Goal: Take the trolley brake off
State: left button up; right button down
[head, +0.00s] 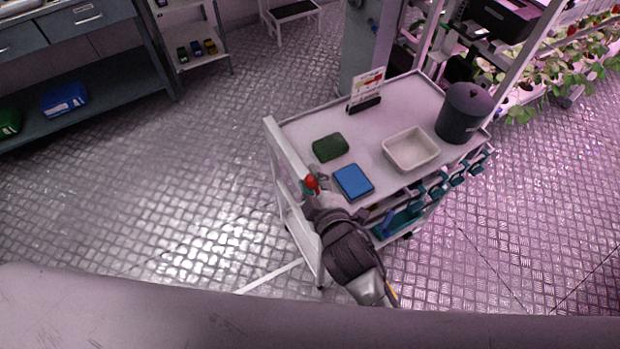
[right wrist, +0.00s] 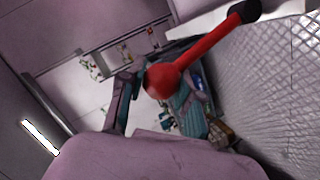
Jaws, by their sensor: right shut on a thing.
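The trolley (head: 405,95) stands right of centre in the head view. Its pale top carries several items. A red brake lever (head: 311,182) shows at the trolley's near left corner, beside the upright handle frame (head: 285,160). In the right wrist view the lever (right wrist: 207,60) is a red bar with a round red hub and a black tip, slanting up to the right. My right gripper (head: 314,193) is at the lever and shut on it; the contact is partly hidden by the gripper itself. My left gripper is not in view.
On the trolley top are a green box (head: 330,147), a blue box (head: 353,181), a white tray (head: 388,153), a dark lidded bin (head: 464,112) and a sign stand (head: 367,90). Plant racks (head: 540,75) stand at the right. The floor (head: 170,190) left of the trolley is clear.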

jog(key=shift+a+r, duration=0.25)
jog(key=shift+r, duration=0.15)
dwell(0.5)
jog(key=c, duration=0.8)
grip_release()
jog(key=shift+s+f, duration=0.1)
jog(key=shift+o, duration=0.2)
jog(key=shift+f, duration=0.1)
jog(key=shift+s+d, duration=0.15)
jog(key=shift+s, duration=0.1)
jog(key=v, duration=1.1)
jog(key=shift+s, duration=0.2)
jog(key=shift+d, duration=0.1)
